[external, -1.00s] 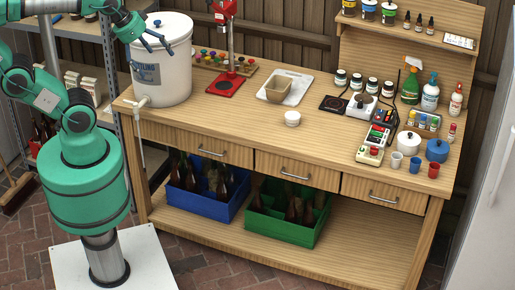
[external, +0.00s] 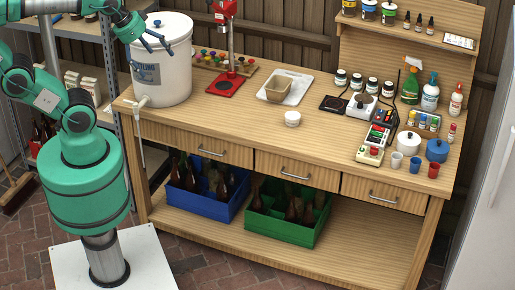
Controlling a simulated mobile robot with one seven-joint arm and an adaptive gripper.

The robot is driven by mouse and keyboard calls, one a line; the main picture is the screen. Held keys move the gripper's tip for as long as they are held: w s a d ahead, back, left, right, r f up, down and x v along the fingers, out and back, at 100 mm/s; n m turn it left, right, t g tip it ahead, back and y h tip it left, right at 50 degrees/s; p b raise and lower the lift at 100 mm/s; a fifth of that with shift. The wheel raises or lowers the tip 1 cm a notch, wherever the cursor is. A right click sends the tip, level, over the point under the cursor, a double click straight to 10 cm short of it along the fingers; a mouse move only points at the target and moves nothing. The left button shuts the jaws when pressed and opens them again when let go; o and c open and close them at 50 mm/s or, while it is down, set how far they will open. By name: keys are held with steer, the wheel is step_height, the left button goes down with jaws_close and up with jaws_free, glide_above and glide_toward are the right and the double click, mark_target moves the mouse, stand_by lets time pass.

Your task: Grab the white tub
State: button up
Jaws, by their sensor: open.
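A small white tub (external: 292,119) with a lid stands upright near the front middle of the wooden workbench (external: 225,121), with bare wood around it. My gripper (external: 160,42) is open and empty at the upper left, in front of the upper part of the large white bucket (external: 172,80). It is well above the bench top and far to the left of the tub. Nothing hides the tub.
A white tray with a tan bowl (external: 279,92) lies behind the tub. A red stand (external: 226,85) is left of the tray. A small scale (external: 361,105), control box (external: 370,155), lidded pots and cups crowd the right side.

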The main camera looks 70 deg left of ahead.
steer(key=c, duration=0.5)
steer(key=shift+w+r, duration=0.1)
steer(key=w+r+n+g+p, duration=0.1)
steer(key=w+r+p, duration=0.1)
steer(key=w, duration=0.6)
steer(key=w+r+g+p, duration=0.1)
steer(key=w+r+p, duration=0.15)
steer(key=w, duration=0.65)
steer(key=w+a+f+g+p, duration=0.1)
steer(key=w+f, duration=0.1)
steer(key=w, duration=0.6)
steer(key=w+a+f+p, duration=0.1)
steer(key=w+f, duration=0.1)
steer(key=w, duration=0.6)
steer(key=w+f+n+g+p, duration=0.1)
steer(key=w+f+p, duration=0.1)
steer(key=w+f, duration=0.5)
steer(key=w+a+f+p, duration=0.1)
steer(key=w+f+p, duration=0.1)
steer(key=w+f, duration=0.5)
steer(key=w+a+f+n+g+p, duration=0.1)
steer(key=w+f, duration=0.6)
steer(key=f, duration=0.7)
steer(key=shift+w+a+n+g+p, duration=0.1)
steer(key=shift+w+n+g+p, duration=0.15)
steer(key=shift+p, duration=0.5)
